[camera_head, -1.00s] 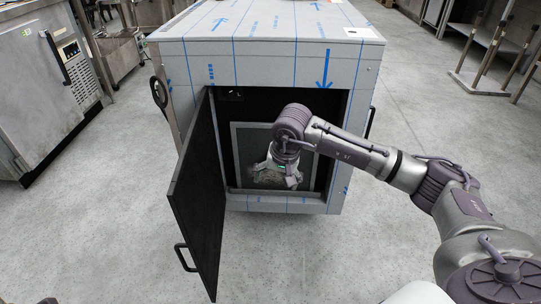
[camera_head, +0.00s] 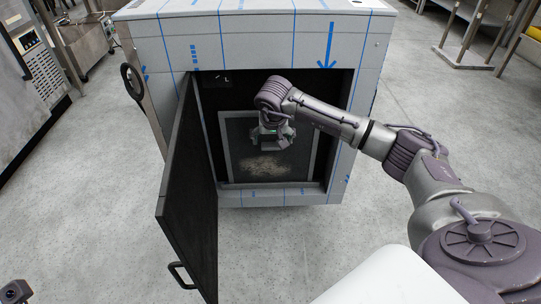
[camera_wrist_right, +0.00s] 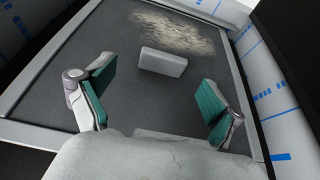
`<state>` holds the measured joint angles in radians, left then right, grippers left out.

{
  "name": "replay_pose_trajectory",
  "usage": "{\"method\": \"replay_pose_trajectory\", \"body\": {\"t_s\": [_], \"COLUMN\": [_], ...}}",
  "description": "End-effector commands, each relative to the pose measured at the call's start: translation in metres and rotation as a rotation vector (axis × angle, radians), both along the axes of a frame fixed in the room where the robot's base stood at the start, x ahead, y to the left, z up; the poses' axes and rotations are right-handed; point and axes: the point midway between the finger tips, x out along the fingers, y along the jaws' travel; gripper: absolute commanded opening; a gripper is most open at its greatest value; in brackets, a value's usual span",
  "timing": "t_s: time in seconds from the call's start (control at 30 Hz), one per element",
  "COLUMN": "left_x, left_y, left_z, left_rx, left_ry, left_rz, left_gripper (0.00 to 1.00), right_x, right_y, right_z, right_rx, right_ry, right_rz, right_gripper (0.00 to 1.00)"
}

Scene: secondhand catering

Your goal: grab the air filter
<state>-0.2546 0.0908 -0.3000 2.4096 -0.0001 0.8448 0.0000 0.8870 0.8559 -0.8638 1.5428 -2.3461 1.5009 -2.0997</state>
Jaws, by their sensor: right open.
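The air filter (camera_head: 300,152) is a dark mesh panel in a light grey frame, with a pale dusty patch. It stands inside the open cabinet (camera_head: 262,48). In the right wrist view the filter (camera_wrist_right: 110,75) fills most of the picture, and a small pale grey block, perhaps its handle (camera_wrist_right: 163,62), sits on its face. My right gripper (camera_head: 271,143) is in front of the filter's upper middle. In the wrist view its two green-padded fingers (camera_wrist_right: 155,90) are spread wide and empty, with the block just beyond and between them.
The cabinet's black door (camera_head: 190,190) is swung open to the left, with a handle (camera_head: 182,276) low on its edge. The cabinet walls stand close around my right gripper. Floor (camera_head: 90,200) is clear in front. A steel unit (camera_head: 35,70) stands at the left.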

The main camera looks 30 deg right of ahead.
Motion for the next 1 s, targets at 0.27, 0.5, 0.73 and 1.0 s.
{"method": "replay_pose_trajectory", "body": {"t_s": [0.27,0.5,0.73,1.0], "left_x": [0.004,0.004,0.004,0.004], "left_y": [-0.002,-0.002,-0.002,-0.003], "left_z": [0.007,0.01,0.01,0.01], "left_rx": [0.005,0.007,0.007,0.007], "left_ry": [-0.074,-0.078,-0.078,-0.079], "left_rz": [0.004,0.005,0.005,0.004], "left_gripper": [0.21,0.21,0.21,0.21], "right_x": [0.012,0.014,0.014,0.013], "right_y": [-0.003,-0.004,-0.004,-0.004], "right_z": [-0.038,-0.039,-0.039,-0.039], "right_rx": [0.0,0.001,0.001,0.0], "right_ry": [0.002,0.001,0.001,0.001], "right_rz": [0.0,0.0,0.0,0.0], "right_gripper": [0.92,0.92,0.6,0.15]}}
